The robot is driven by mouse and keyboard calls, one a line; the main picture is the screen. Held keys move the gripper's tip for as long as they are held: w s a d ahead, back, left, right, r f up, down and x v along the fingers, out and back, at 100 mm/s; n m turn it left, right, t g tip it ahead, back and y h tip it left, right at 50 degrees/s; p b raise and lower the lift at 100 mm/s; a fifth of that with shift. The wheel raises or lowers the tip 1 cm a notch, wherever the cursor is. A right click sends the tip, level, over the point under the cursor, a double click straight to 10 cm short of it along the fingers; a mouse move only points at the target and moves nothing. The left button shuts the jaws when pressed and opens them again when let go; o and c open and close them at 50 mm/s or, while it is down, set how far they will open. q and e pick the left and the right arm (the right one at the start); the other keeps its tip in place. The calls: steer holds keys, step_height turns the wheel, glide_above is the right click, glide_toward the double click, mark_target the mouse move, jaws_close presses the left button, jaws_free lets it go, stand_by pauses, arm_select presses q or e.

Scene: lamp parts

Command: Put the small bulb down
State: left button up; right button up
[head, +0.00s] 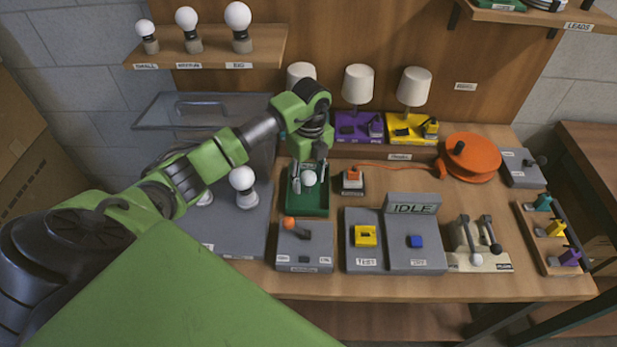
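A small bulb with a white globe (310,179) is between the fingers of my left gripper (309,184), over the green tray (307,207). The fingers point down and stand apart on either side of the globe, with what look like narrow gaps. The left gripper looks open around it. The bulb's base is hidden, so I cannot tell whether it rests on the tray. My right gripper is not in the head view.
Other bulbs (243,180) stand on the grey platform at left, partly behind my arm. Several lamps (358,85) line the back. An orange reel (470,158), a switch box (305,252) and a grey test panel (395,258) surround the tray. A bulb shelf (210,52) hangs above.

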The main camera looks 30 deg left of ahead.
mark_target(309, 172)
arm_select(q)
steer(key=shift+r, duration=0.2)
steer(key=shift+w+r, duration=0.1)
steer(key=shift+r, duration=0.15)
step_height(309, 172, up, 10)
steer(key=shift+w+r+b, duration=0.1)
steer(key=shift+b, duration=1.05)
steer(key=shift+r, duration=0.65)
